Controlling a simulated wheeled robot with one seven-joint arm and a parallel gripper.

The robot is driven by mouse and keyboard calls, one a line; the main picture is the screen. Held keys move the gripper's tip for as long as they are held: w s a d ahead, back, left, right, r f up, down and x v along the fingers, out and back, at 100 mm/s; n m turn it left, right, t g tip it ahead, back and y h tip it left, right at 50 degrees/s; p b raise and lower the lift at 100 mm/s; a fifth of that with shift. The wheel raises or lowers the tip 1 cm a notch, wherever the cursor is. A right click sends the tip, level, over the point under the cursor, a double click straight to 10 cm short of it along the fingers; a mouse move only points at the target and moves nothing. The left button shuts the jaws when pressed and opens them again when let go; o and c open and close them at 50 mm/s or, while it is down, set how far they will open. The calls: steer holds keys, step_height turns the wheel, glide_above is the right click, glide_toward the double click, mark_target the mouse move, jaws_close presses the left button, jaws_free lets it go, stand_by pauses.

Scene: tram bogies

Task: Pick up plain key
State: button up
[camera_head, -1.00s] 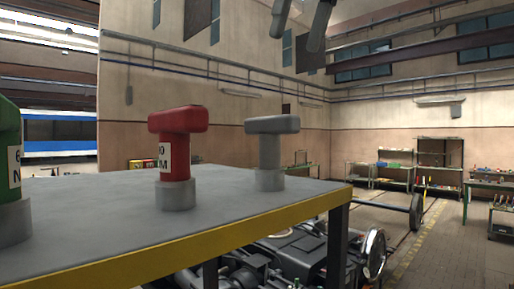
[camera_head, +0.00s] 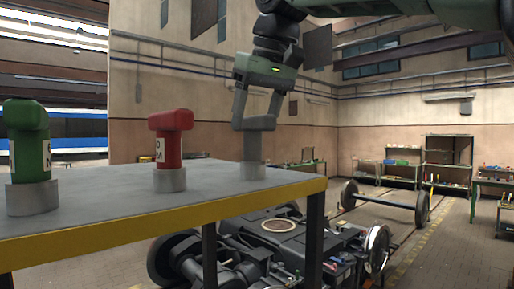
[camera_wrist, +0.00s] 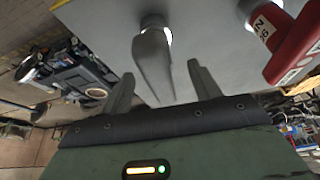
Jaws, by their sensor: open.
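The plain key (camera_head: 254,150) is a grey T-shaped key with no label, standing upright in a grey socket near the right end of the table. My gripper (camera_head: 257,121) comes down from above, its fingers open on either side of the key's crossbar. In the wrist view the plain key (camera_wrist: 153,62) shows ahead of and between the fingertips of my gripper (camera_wrist: 158,78). Whether the fingers touch the key is not clear.
A red labelled key (camera_head: 170,140) stands left of the plain key, and a green labelled key (camera_head: 27,145) further left, on the grey table (camera_head: 110,200) with a yellow edge. A dark bogie (camera_head: 285,240) sits on the floor behind.

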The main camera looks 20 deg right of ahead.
mark_target(253, 130)
steer(key=x, duration=0.2)
steer(key=shift+w+d+f, duration=0.1)
steer(key=shift+w+f, duration=0.05)
steer(key=shift+f, duration=0.15)
steer(key=shift+w+f, duration=0.15)
steer(key=shift+f, duration=0.25)
jaws_close()
steer(key=shift+r, duration=0.2)
